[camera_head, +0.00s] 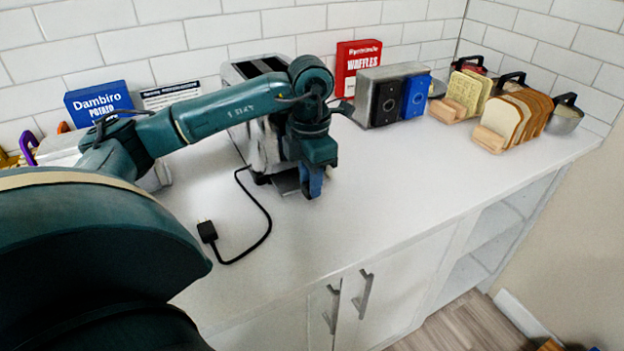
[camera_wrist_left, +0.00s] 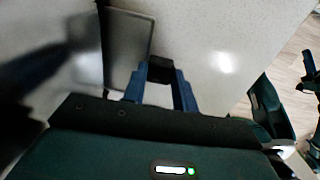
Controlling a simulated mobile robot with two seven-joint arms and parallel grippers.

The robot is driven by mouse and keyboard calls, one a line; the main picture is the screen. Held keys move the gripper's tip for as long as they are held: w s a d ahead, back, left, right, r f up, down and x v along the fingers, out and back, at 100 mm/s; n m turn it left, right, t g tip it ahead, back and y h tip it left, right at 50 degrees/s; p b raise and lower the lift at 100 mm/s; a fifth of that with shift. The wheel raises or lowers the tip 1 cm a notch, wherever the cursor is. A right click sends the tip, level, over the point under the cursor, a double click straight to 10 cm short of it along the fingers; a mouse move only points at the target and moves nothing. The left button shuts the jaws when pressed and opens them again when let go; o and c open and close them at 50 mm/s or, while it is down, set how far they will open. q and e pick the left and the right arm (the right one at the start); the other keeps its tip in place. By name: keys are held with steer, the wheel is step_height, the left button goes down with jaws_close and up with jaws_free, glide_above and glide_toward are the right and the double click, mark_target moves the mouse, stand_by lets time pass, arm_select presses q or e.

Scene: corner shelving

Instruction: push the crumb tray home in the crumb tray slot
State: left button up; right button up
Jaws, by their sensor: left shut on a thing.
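The crumb tray (camera_head: 287,183) is a flat grey metal plate sticking out low from the near side of the silver toaster (camera_head: 262,150). In the left wrist view the tray (camera_wrist_left: 128,48) lies flat just left of the fingers. My left gripper (camera_head: 313,186) points down beside the tray's outer end. Its blue fingers (camera_wrist_left: 161,75) are shut on a small dark piece at that end, which looks like the tray's handle. The slot opening is hidden by my arm and the toaster body. At the right edge of the wrist view, a blue and dark part of mine may be my right gripper (camera_wrist_left: 308,64).
A black cord with a plug (camera_head: 207,231) lies on the white counter (camera_head: 380,190) in front of the toaster. A grey block with black and blue panels (camera_head: 402,97) stands to the right, with bread slices (camera_head: 508,117) beyond. The counter's front middle is clear.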

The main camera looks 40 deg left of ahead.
arm_select(q)
steer(key=shift+w+a, duration=0.35)
steer(key=shift+a, duration=0.5)
arm_select(e)
steer(key=shift+s+f+g, duration=0.3)
steer(key=shift+s+f, duration=0.15)
steer(key=shift+f, duration=0.25)
arm_select(q)
steer(key=o, duration=1)
steer(key=shift+o, duration=0.2)
step_height(320, 180, up, 13)
steer(key=p, duration=0.2)
steer(key=shift+r, duration=0.15)
arm_select(e)
steer(key=r, duration=0.5)
steer(key=shift+w+a, duration=0.35)
steer(key=shift+a, duration=0.05)
arm_select(q)
steer(key=shift+d, duration=0.1)
steer(key=shift+c, duration=0.2)
